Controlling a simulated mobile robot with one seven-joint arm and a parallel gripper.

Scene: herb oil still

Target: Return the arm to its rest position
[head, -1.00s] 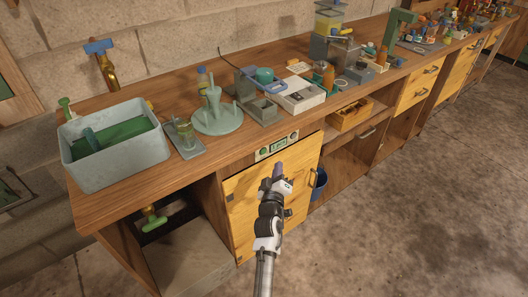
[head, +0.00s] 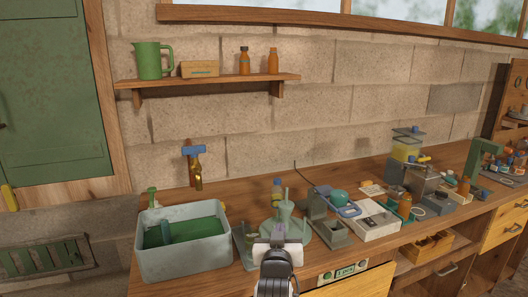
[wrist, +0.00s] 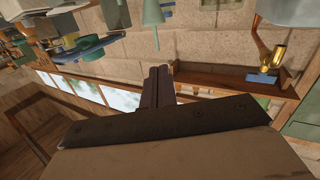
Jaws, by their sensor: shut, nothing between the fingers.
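My gripper (head: 279,231) shows at the bottom middle of the head view, in front of the workbench (head: 215,280). My arm reaches up from the bottom edge. In the wrist view the two dark fingers (wrist: 158,84) are together with nothing between them. That view looks upside down, with the bench items along its top edge. In the head view the gripper overlaps the grey-green round stand (head: 300,235); I see no contact.
A grey basin (head: 185,263) with green inside stands left of my gripper. A white scale-like device (head: 372,224) and several small items stand to the right. A wall shelf (head: 215,81) holds a green jug (head: 147,60) and bottles. A window is above.

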